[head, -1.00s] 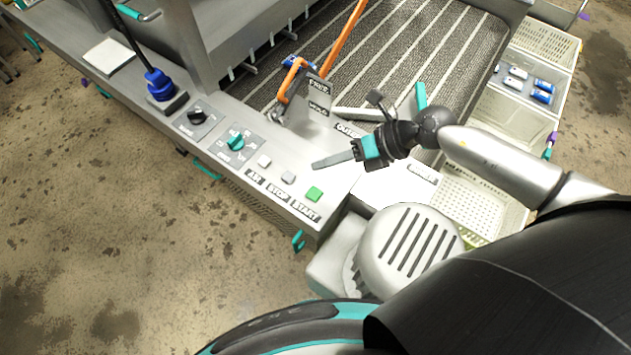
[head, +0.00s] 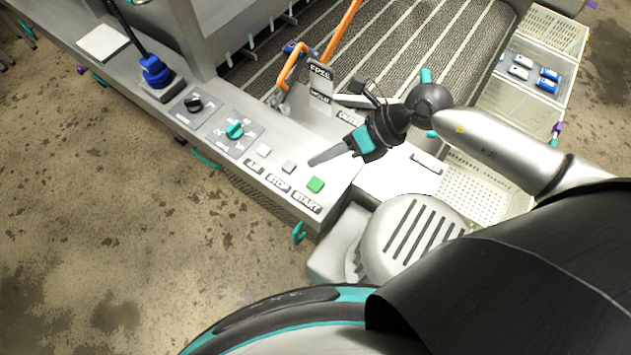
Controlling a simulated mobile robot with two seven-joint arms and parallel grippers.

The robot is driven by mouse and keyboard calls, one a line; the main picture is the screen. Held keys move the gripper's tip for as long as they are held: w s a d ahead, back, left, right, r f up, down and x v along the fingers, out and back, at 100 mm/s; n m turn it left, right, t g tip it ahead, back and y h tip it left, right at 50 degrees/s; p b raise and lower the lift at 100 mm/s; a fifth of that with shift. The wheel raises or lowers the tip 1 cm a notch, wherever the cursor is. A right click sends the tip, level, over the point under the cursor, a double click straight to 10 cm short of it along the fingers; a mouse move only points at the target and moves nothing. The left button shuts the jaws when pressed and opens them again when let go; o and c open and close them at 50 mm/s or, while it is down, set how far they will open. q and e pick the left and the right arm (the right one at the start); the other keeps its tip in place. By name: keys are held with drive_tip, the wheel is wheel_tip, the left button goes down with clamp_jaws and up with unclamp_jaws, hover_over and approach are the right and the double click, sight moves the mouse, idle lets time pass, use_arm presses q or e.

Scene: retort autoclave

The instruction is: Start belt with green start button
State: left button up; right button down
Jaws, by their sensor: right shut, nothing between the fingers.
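The green start button (head: 316,185) sits on the grey control panel (head: 222,170), above the label START. To its left are a light stop button (head: 289,167) with the label STOP and another light button (head: 264,150). My right gripper (head: 312,162) is shut and empty. Its fingertips are just above the panel in the picture, near the stop button and a little up from the green button. I cannot tell how high they are over the panel. The green button is in full view. My left gripper is not in view.
A teal knob (head: 235,130), a black knob (head: 193,103) and a blue-handled lever (head: 157,73) stand farther left on the panel. An orange-handled lever (head: 293,66) is behind. The striped belt (head: 400,45) lies beyond. A bin with several blue and white items (head: 535,75) is at right.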

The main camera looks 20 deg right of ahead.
drive_tip(key=b, duration=0.5)
hover_over(321, 184)
wheel_tip(321, 184, down, 6)
drive_tip(key=shift+f, duration=0.2)
drive_tip(key=shift+f+b, duration=0.65)
drive_tip(key=shift+f, duration=0.05)
idle(1.0)
drive_tip(key=shift+f, duration=0.4)
